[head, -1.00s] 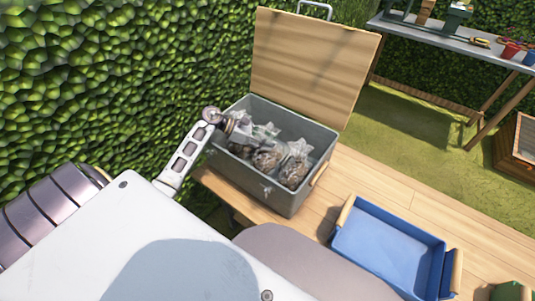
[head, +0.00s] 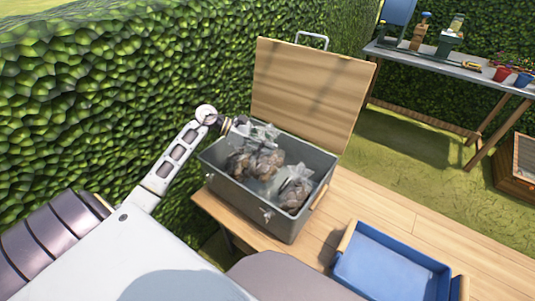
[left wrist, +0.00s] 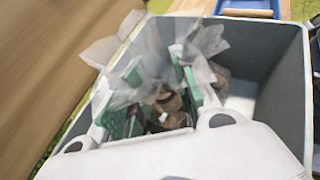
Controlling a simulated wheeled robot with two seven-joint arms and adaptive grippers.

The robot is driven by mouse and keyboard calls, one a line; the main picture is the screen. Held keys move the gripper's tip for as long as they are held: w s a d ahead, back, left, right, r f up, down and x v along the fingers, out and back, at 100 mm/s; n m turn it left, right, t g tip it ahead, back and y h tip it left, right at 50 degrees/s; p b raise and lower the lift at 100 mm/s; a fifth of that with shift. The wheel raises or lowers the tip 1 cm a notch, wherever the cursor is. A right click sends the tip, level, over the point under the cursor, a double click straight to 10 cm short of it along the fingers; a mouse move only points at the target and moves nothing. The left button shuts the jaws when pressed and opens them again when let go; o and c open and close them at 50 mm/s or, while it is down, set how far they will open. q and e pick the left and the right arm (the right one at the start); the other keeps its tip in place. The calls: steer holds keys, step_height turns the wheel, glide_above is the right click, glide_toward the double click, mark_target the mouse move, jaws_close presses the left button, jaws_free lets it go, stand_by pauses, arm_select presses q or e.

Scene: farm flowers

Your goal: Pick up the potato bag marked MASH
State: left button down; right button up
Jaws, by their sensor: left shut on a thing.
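Several clear bags of brown potatoes are in the grey box (head: 253,209). My left gripper (head: 262,133) reaches in over the box's back left side and is shut on the top of a potato bag (head: 265,164). In the left wrist view, the green-padded fingers (left wrist: 158,92) close around crinkled clear film, with brown potatoes (left wrist: 168,101) between them. Another bag (head: 296,190) lies at the right of the box, and one (head: 239,164) is at the left. I cannot read a MASH mark on any bag. My right gripper is out of view.
The box's wooden lid (head: 310,85) stands open behind it. A blue tray (head: 390,265) sits on the wooden bench (head: 400,205) at the right. A table (head: 460,72) with pots and tools stands farther back. A hedge (head: 90,100) rises close on the left.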

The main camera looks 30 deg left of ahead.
arm_select(q)
step_height(320, 180, up, 7)
steer(key=shift+r, duration=0.2)
stand_by(0.4)
stand_by(0.3)
